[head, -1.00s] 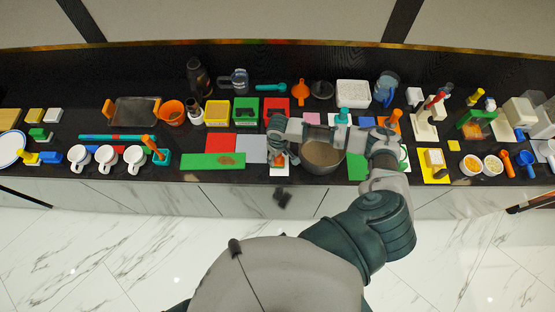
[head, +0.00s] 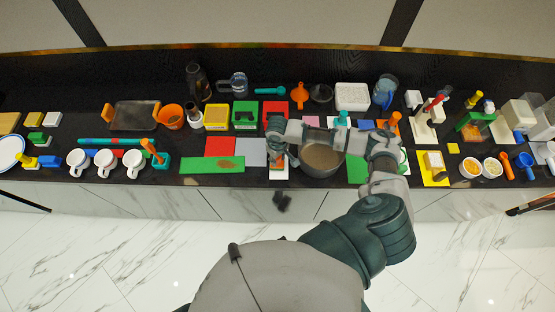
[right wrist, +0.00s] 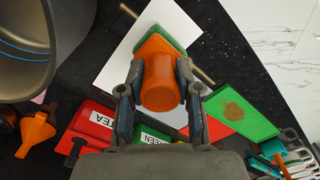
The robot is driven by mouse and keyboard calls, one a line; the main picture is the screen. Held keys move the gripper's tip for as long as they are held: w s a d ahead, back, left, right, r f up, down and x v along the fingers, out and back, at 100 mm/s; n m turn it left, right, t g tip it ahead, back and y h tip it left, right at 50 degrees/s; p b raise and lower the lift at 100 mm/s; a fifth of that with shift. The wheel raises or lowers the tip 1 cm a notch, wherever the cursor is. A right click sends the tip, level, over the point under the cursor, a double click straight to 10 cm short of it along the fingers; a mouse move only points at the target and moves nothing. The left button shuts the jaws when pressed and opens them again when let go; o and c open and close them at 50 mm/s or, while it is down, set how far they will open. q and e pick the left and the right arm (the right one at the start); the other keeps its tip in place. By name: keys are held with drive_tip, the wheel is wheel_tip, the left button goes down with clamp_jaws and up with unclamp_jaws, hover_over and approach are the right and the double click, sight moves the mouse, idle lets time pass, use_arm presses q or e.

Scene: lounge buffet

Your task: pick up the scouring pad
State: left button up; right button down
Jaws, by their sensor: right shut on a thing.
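The scouring pad has an orange knob-like handle (right wrist: 160,85) and a green pad (right wrist: 176,38) at its far end, in the right wrist view. My right gripper (right wrist: 160,92) is shut on the handle, one finger on each side. A white sheet (right wrist: 108,78) lies behind the pad; I cannot tell whether the pad touches it. In the head view my right gripper (head: 280,156) is over the front of the counter, left of the grey pot, and mostly hides the pad. My left gripper does not show.
The grey pot (head: 322,159) stands close to the right of the gripper. A green board (head: 212,165) lies to the left. Red and green boxes (head: 275,112) stand behind. The counter's front edge is close, with white marble floor beyond.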

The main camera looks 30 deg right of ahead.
wheel_tip(320, 180, up, 2)
drive_tip(key=shift+r, duration=0.25)
drive_tip(key=s+a+r, duration=0.1)
drive_tip(key=s+a, duration=0.7)
drive_tip(key=s, duration=0.5)
drive_tip(key=shift+s+a+r+b, duration=0.15)
drive_tip(key=shift+s+a+b, duration=0.15)
drive_tip(key=shift+b, duration=0.15)
